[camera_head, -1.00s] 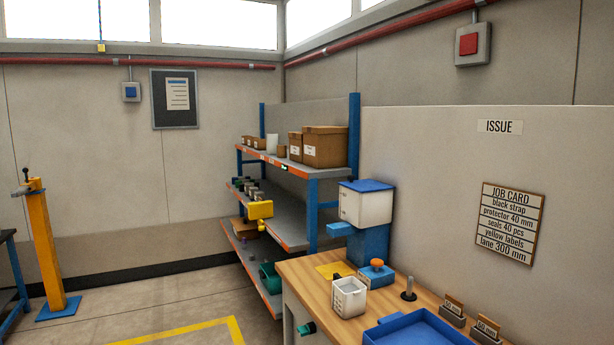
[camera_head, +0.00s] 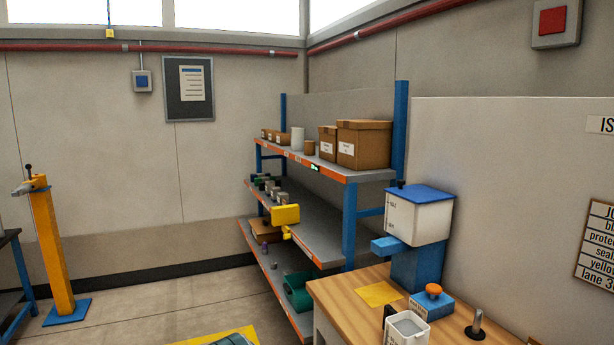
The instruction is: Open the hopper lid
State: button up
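The hopper (camera_head: 418,222) is a white box on a blue stand at the back left corner of the wooden bench. Its blue lid (camera_head: 420,194) lies flat across the top and looks closed, with a small dark knob at its left end. A blue chute (camera_head: 389,246) sticks out to the left below the box. Dark marks show on the front of the white box. No fingers of my gripper can be made out in this view, so its state is hidden.
The wooden bench (camera_head: 354,288) holds a yellow sheet (camera_head: 379,294), a blue box with an orange knob (camera_head: 433,290), a white open container (camera_head: 407,330) and a dark post (camera_head: 476,325). A blue and orange shelf rack (camera_head: 342,175) stands behind. A yellow post (camera_head: 52,250) stands at left.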

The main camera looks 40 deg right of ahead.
aim_at(418, 194)
jog(key=z, duration=0.3)
jog(key=i, duration=0.95)
jog(key=z, duration=1.3)
jog(key=i, duration=0.45)
jog(key=z, duration=0.45)
